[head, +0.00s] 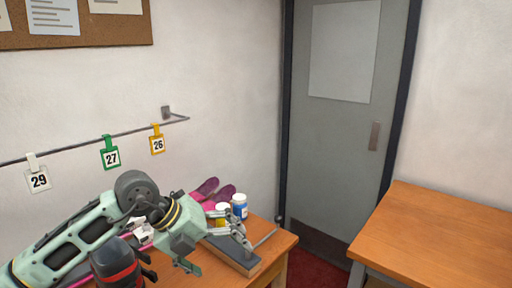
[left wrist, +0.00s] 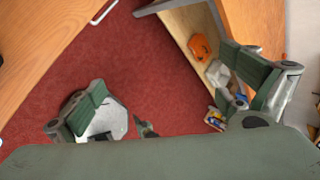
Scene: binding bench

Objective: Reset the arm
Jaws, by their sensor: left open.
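My left arm comes in from the left in the head view and reaches over the wooden bench (head: 284,240). My left gripper (head: 250,238) is over the bench's right part, near a long dark block (head: 232,258). I cannot tell whether they touch. In the left wrist view the fingers of this gripper (left wrist: 168,108) are spread wide with nothing between them, above red carpet. My right gripper does not show in either view.
Another wooden table (head: 445,235) is at the right. The left wrist view shows an orange object (left wrist: 201,47) on a shelf and open red carpet (left wrist: 140,65).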

